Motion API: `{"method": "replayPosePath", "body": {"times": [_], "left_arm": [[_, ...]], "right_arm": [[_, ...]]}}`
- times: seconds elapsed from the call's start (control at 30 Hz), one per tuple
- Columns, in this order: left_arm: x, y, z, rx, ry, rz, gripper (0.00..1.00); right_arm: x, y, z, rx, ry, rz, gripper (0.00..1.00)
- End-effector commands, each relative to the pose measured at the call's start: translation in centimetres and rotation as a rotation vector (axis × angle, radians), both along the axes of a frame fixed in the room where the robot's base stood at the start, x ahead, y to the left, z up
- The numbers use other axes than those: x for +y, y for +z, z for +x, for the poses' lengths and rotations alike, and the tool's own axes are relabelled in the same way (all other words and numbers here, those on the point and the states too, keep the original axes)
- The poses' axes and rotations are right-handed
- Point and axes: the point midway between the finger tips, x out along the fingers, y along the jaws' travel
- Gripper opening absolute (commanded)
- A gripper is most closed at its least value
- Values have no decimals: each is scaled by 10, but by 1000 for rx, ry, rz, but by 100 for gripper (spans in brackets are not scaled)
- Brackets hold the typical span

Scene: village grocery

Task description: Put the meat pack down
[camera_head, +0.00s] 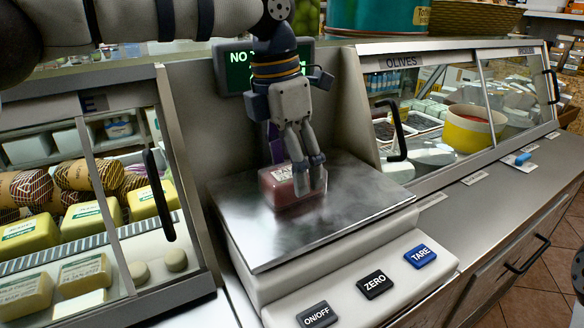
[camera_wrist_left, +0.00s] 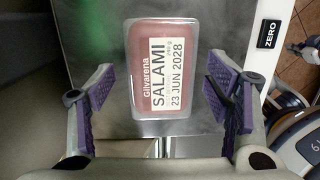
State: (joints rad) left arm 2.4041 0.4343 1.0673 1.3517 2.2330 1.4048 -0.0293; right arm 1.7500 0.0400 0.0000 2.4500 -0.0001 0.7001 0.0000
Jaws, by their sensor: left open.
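The meat pack is a pink salami pack (camera_head: 281,187) with a white label. It rests on the steel plate of the scale (camera_head: 330,222). In the left wrist view the salami pack (camera_wrist_left: 163,70) shows its label, which reads SALAMI. My left gripper (camera_head: 308,186) points down over the pack from above. Its purple-padded fingers stand open on either side of the pack, with gaps between pads and pack in the left wrist view. The fingers hide part of the pack in the head view. My right gripper does not show clearly.
The scale has ON/OFF, ZERO and TARE buttons (camera_head: 420,256) in front and a green-lit display (camera_head: 238,70) behind. A glass case with cheeses (camera_head: 85,215) stands left, and an olives case (camera_head: 450,110) stands right. The counter (camera_head: 500,205) right of the scale is mostly clear.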

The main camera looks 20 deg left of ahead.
Motion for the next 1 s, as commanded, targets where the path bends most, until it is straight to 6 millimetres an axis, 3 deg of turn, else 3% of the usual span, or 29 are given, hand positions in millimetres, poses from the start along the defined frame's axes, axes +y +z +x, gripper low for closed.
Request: {"method": "replayPosePath", "body": {"times": [0.3, 0.43, 0.6, 1.0], "left_arm": [[9, 82, -3, -3, 1, -2, 72], [13, 103, -4, -2, 1, -1, 72], [14, 114, -5, 0, -1, -1, 72], [14, 114, -5, 0, -1, -1, 72]], "right_arm": [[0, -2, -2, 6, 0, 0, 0], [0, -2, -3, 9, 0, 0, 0], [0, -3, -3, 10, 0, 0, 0], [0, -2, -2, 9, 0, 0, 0]]}}
